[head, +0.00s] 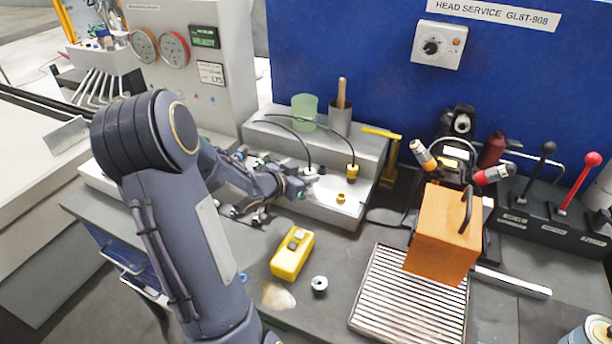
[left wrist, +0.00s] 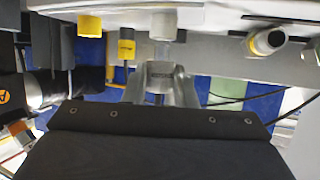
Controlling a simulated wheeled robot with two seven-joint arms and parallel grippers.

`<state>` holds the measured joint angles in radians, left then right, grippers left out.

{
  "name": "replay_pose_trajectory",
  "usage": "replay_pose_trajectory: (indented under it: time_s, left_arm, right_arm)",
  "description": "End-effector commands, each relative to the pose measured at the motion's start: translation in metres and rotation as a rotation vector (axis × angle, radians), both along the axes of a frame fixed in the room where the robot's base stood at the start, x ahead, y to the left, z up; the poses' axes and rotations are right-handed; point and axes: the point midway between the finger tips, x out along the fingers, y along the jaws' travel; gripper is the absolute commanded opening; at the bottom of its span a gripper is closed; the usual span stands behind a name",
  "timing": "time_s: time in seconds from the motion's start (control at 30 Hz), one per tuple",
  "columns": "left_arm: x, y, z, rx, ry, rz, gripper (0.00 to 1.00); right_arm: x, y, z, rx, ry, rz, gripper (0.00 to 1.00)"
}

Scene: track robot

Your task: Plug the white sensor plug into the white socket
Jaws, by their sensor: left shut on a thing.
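My left gripper (head: 304,188) reaches in from the left to the front of the grey stepped fixture. It is shut on the white plug (head: 311,178), whose black cable arches above it. In the left wrist view, the grey fingers (left wrist: 160,82) stand in the middle. A pale, translucent cylinder (left wrist: 163,25) is just beyond them, against the grey face. I cannot tell whether this is the plug's end or the white socket, nor whether they are joined. My right gripper is out of view.
A yellow plug (head: 352,172) on a black cable is beside a yellow socket (head: 340,198), right of the gripper. A green cup (head: 304,110) stands on the fixture (head: 375,146). A yellow box (head: 292,256), an orange block (head: 443,235) and a ribbed tray (head: 360,318) are nearer.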

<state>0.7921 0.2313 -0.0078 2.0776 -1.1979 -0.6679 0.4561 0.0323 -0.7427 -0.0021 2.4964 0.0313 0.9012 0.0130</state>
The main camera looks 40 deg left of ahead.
Motion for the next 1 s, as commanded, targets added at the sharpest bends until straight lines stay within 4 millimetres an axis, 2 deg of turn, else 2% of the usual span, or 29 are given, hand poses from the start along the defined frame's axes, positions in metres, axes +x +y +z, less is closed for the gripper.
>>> replay_pose_trajectory:
  time_s: [0.83, 0.87, 1.0]
  left_arm:
    - [0.0, 0.0, -0.022, 0.0, 0.001, 0.0, 0.02]
    - [0.0, 0.0, -0.022, 0.0, 0.001, 0.0, 0.27]
    - [0.0, 0.0, -0.021, 0.0, 0.001, 0.0, 0.46]
  right_arm:
    - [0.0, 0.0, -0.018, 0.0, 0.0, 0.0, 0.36]
    - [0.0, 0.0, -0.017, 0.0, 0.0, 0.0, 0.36]
    - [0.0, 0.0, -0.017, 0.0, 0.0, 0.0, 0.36]
